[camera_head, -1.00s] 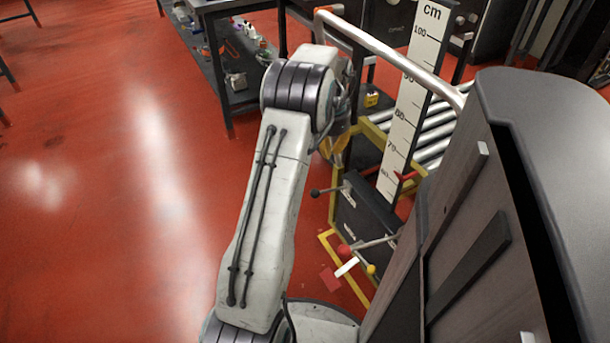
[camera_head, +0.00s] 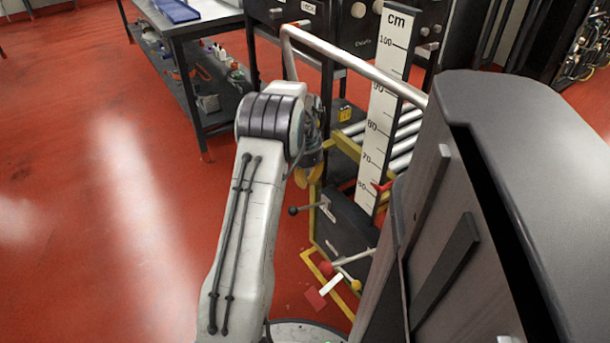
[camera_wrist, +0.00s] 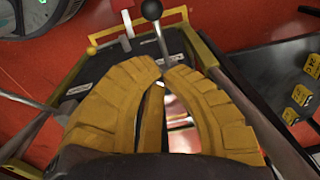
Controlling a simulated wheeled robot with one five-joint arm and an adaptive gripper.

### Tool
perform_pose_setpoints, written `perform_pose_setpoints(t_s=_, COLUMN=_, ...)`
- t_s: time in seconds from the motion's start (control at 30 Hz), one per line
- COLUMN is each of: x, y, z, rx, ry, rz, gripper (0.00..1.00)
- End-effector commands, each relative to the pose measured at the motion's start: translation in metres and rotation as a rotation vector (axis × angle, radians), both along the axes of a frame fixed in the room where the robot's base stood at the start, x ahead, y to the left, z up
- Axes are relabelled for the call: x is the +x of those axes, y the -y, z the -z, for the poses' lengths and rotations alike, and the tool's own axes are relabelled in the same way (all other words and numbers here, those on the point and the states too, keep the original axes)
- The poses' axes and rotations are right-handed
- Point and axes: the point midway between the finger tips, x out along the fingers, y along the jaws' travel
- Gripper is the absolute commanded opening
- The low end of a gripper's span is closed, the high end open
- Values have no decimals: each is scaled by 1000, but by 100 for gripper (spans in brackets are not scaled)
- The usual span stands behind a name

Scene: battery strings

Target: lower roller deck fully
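The roller deck shows as silver rollers (camera_head: 403,143) behind the white cm scale (camera_head: 380,110). A red pointer (camera_head: 382,187) sits near the scale's lowest visible mark, which looks like 60. Below are a black-knobbed lever (camera_head: 293,211), a red-knobbed lever (camera_head: 326,268) and a yellow knob (camera_head: 356,285). My gripper (camera_head: 308,174) is above the black knob and apart from it. In the wrist view, my gripper's yellow fingertips (camera_wrist: 164,68) nearly meet, with nothing visibly held. The black knob (camera_wrist: 151,10) is beyond them, its rod running down toward the tips.
A silver handrail (camera_head: 350,57) arches over the cart. A workbench (camera_head: 205,85) with items on its lower shelf stands at the back left. A dark cabinet (camera_head: 345,30) is behind. Red floor (camera_head: 110,200) on the left is clear.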

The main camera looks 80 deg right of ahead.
Motion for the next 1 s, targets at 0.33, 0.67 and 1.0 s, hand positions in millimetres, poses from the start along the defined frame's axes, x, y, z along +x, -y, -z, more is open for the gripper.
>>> perform_pose_setpoints(t_s=0.33, x=6, y=-1, z=57, rx=1, ry=0, rz=-2, gripper=0)
perform_pose_setpoints(t_s=0.67, x=18, y=-7, z=76, rx=-1, ry=2, rz=-1, gripper=0)
perform_pose_setpoints(t_s=1.0, x=20, y=-8, z=77, rx=-1, ry=2, rz=0, gripper=0)
